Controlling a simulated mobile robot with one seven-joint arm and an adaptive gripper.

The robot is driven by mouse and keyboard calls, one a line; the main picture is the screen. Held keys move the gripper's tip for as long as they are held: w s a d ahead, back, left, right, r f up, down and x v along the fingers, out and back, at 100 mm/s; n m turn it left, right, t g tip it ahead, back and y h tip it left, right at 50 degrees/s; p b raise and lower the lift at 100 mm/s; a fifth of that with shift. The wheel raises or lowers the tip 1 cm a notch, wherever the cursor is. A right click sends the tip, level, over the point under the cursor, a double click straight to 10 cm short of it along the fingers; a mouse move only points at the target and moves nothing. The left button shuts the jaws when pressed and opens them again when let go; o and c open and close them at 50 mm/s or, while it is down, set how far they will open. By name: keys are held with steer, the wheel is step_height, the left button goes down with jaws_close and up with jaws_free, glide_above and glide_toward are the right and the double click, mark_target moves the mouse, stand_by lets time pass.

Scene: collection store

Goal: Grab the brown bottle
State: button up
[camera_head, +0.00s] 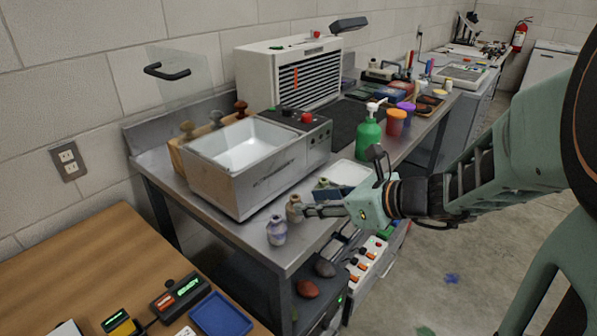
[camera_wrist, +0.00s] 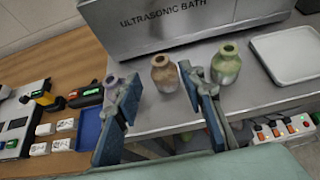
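The brown bottle (camera_head: 293,208) is a small, narrow-necked vessel standing upright on the metal bench, in front of the ultrasonic bath. In the wrist view the brown bottle (camera_wrist: 165,75) shows between and beyond my spread fingers. My gripper (camera_wrist: 160,105) is open and empty, with the right finger close to the bottle's right side in the picture. In the head view my gripper (camera_head: 312,209) is just right of the bottle. I cannot tell whether a finger touches it.
A grey-purple bottle (camera_head: 277,231) stands left of it, partly behind my left finger in the wrist view. A green bottle (camera_wrist: 226,65) stands to the right. The ultrasonic bath (camera_head: 250,165) rises behind; a white tray (camera_wrist: 288,55) lies right. The bench's front edge is near.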

mark_target(297, 198)
steer(key=x, duration=0.4)
steer(key=shift+w+a+r+b, duration=0.25)
steer(key=shift+w+r+b, duration=0.05)
steer(key=shift+w, duration=0.1)
steer(key=shift+c, duration=0.3)
jaws_close()
